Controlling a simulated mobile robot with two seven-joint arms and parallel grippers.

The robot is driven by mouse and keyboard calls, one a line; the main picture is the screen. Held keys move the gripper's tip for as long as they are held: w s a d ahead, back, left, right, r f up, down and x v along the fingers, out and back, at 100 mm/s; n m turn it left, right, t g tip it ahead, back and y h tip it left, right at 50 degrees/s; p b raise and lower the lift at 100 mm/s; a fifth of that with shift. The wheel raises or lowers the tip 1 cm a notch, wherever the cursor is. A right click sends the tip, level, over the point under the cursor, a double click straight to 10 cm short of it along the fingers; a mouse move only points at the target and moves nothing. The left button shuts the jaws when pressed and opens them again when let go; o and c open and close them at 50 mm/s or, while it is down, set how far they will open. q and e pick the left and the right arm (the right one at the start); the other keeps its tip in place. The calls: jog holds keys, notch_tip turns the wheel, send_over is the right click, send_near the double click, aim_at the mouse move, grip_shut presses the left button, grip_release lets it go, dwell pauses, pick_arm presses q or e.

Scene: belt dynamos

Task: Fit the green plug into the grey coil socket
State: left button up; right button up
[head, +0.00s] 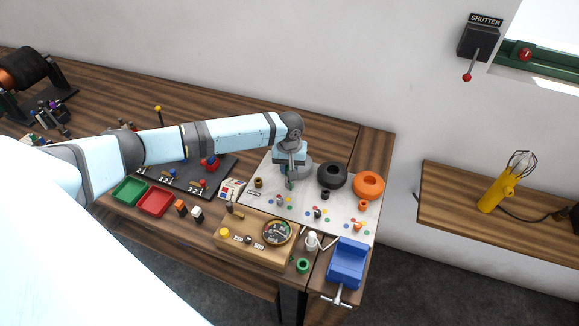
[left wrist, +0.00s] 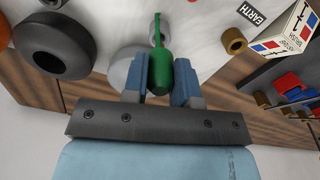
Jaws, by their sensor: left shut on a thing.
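My left gripper (head: 289,180) is over the back left of the pale board (head: 335,196). In the left wrist view its blue fingers (left wrist: 158,88) are shut on the green plug (left wrist: 160,72), whose thin end points away from the fingers. The grey coil (head: 303,171) is partly hidden behind the gripper; it also shows in the left wrist view (left wrist: 122,62). A small grey piece (left wrist: 157,36), perhaps its socket, is at the plug's thin end. I cannot tell whether the plug is in it or only in front of it. My right gripper is not in view.
A black coil (head: 331,175) and an orange coil (head: 368,185) stand right of the grey one. A brown ring (head: 258,183) is to the left. A blue vise (head: 347,263) is at the front right. A wooden tray (head: 270,258) with a dial is in front.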

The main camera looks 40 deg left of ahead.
pick_arm(q)
jog(key=shift+f, duration=1.65)
jog(key=o, duration=1)
notch_tip(320, 180, up, 12)
jog(key=shift+r+b, duration=0.25)
jog(key=shift+b, duration=0.8)
jog(key=shift+r, duration=0.7)
